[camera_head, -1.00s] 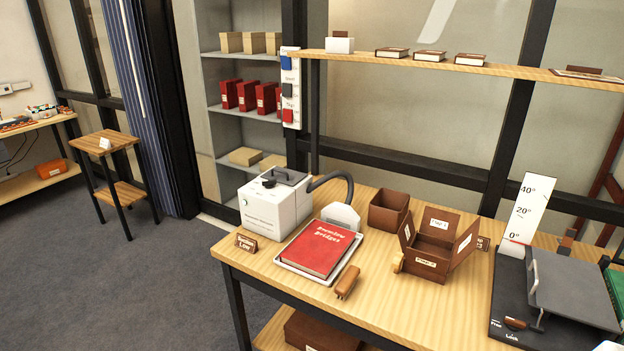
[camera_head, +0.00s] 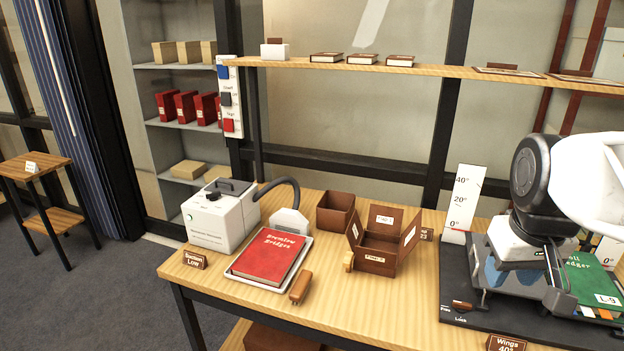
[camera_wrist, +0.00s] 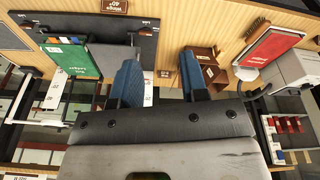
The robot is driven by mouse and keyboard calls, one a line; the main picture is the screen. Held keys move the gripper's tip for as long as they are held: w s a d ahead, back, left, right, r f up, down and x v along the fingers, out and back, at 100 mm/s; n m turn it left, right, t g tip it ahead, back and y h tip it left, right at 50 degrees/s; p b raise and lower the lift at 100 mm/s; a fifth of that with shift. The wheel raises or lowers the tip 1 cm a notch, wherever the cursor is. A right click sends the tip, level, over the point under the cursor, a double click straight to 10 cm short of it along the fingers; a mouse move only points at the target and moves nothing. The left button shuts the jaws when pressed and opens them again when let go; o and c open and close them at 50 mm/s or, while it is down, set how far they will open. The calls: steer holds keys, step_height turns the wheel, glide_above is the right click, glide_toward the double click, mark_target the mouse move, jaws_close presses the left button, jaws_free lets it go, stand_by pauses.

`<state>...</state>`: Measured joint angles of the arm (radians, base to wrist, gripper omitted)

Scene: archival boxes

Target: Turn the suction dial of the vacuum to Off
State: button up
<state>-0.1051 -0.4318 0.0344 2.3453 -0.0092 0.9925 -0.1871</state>
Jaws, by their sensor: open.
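The vacuum (camera_head: 222,222) is a white box with a grey handle on top, at the left of the table. A small dark knob, seemingly its suction dial (camera_head: 213,197), sits on the top; its setting is too small to read. A sign (camera_head: 195,260) before it reads "Suction Low". A dark hose (camera_head: 285,183) runs to a pale nozzle (camera_head: 289,220). In the wrist view, the vacuum (camera_wrist: 283,68) shows at the right. My gripper (camera_head: 523,282) is over the dark board at the right, far from the vacuum; its blue fingers (camera_wrist: 160,82) are apart and empty.
A red book (camera_head: 268,256) lies on a white tray beside the vacuum, with a brown-handled tool (camera_head: 300,286) nearby. Brown boxes (camera_head: 336,212) stand mid-table. A green ledger (camera_head: 592,280) lies by my gripper. A shelf (camera_head: 420,69) spans the back.

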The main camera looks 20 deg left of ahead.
steer(key=w+a+r+n, duration=0.2)
steer(key=w+a+n, duration=0.2)
steer(key=w+a, duration=0.7)
steer(key=w+a+r+n+g, duration=0.1)
steer(key=w+a+n, duration=0.3)
steer(key=w+a, duration=0.7)
steer(key=w+a+r+n, duration=0.2)
steer(key=w+a+n, duration=0.2)
steer(key=w+a, duration=0.7)
steer(key=w+a+f+n+g, duration=0.1)
steer(key=w+a+f+n, duration=0.15)
steer(key=a, duration=0.85)
steer(key=w+a+f+n, duration=0.2)
steer(key=a+f+n, duration=0.1)
steer(key=a, duration=0.9)
steer(key=a+f+n, duration=0.2)
steer(key=a+f, duration=0.1)
steer(key=a, duration=0.4)
steer(key=s+a+f+n, duration=0.1)
steer(key=a+f, duration=0.3)
steer(key=a, duration=0.4)
steer(key=s+a+f+n, duration=0.1)
steer(key=a+f+n, duration=0.2)
steer(key=a, duration=0.5)
steer(key=shift+s+a+f, duration=0.15)
steer(key=shift+f, duration=0.35)
steer(key=shift+s+a+f, duration=0.1)
steer(key=shift+a+f, duration=0.05)
steer(key=shift+a, duration=0.15)
steer(key=shift+f, duration=0.15)
